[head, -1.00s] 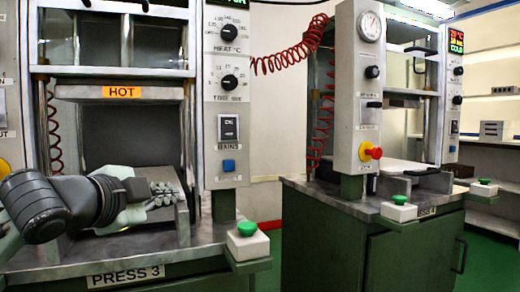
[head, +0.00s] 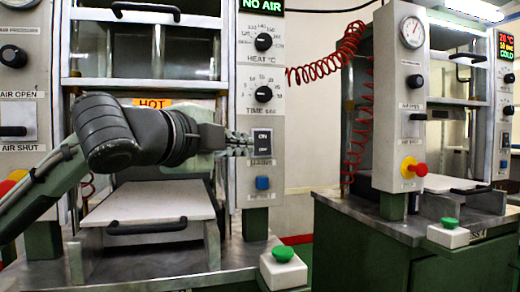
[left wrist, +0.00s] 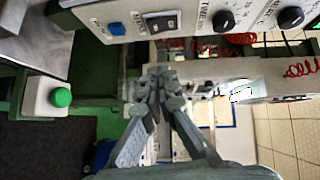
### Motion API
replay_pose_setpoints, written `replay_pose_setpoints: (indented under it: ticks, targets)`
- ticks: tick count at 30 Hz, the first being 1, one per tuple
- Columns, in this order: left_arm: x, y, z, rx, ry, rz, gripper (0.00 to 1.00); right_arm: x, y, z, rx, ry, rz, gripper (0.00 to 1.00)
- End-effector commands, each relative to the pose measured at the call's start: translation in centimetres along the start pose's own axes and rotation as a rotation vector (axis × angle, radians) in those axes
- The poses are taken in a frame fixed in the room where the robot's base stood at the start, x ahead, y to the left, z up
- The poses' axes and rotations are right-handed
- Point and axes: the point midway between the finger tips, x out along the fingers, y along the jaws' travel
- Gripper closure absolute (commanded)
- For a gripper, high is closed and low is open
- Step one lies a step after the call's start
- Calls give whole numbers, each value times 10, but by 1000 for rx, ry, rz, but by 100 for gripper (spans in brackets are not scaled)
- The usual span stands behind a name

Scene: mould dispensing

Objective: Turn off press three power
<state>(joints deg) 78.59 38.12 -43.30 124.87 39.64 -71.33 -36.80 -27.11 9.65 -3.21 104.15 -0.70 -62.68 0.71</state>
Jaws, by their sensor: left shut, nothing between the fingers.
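The left press carries a grey control panel, and its mains rocker switch (head: 263,142) is black with small white marks. My left gripper (head: 246,144) is shut and empty, its fingertips just left of the switch in the head view; whether they touch it I cannot tell. In the left wrist view the closed fingers (left wrist: 160,74) point toward the panel, and the switch (left wrist: 161,21) is above the fingertips with a gap in the picture. The switch's on or off position is too small to read. My right gripper is not in view.
A blue button (head: 262,183) sits below the switch, with heat (head: 263,41) and time (head: 263,94) knobs above. A green button box (head: 283,268) stands at the front corner. A second press with a red knob (head: 421,169) is on the right. The display (head: 262,6) reads NO AIR.

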Motion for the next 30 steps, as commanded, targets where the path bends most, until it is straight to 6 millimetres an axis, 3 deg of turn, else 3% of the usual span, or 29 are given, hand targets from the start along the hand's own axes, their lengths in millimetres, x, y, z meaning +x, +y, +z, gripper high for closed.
replay_pose_setpoints:
  ticks: [5,13,15,21,30]
  targets:
    - [34,0,-1,-3,1,5,100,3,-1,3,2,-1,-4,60]
    - [91,0,-1,-1,0,4,100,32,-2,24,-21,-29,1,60]
    - [99,0,10,-2,-4,4,100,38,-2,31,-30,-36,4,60]
    - [114,1,25,-2,-2,4,100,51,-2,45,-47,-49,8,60]
    - [118,1,29,-1,-1,2,100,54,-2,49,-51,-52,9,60]
